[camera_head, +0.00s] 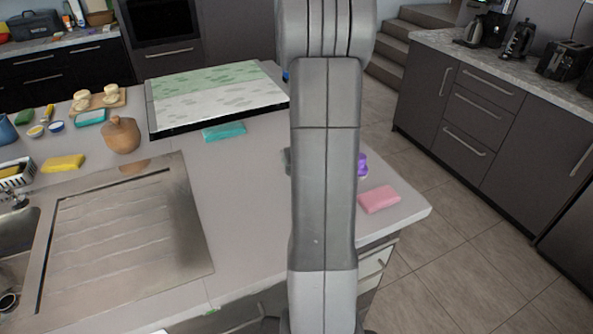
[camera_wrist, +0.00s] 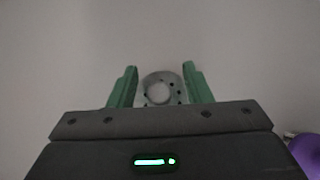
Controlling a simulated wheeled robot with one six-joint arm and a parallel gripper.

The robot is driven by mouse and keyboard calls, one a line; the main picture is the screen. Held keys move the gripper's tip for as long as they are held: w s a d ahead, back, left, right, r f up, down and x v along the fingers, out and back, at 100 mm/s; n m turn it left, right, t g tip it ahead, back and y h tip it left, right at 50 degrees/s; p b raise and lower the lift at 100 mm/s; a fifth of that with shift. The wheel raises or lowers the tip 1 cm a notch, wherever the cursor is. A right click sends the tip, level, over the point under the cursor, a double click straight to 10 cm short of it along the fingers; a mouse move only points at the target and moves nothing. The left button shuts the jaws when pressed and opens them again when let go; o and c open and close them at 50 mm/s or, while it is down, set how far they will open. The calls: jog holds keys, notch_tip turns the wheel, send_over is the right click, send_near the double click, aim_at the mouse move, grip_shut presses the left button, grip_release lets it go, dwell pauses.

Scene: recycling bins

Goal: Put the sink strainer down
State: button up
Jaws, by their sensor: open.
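The sink strainer (camera_wrist: 160,90) is a small round grey piece with dark holes and a pale middle, seen in the wrist view. It lies between the two green fingers of my gripper (camera_wrist: 160,68), against a plain grey surface that looks like the countertop. The fingers are open, with a narrow gap visible on each side of the strainer. In the head view my arm hides the strainer and most of the gripper.
The counter (camera_head: 243,211) also holds a pink sponge (camera_head: 379,199) near its right corner and a purple object (camera_head: 362,165), partly hidden by my arm. A teal sponge (camera_head: 223,131), a patterned board (camera_head: 215,95) and a wooden pot (camera_head: 122,135) stand left. The sink drainer (camera_head: 125,235) is front left.

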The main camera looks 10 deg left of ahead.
jog(key=shift+c, duration=0.3)
grip_shut()
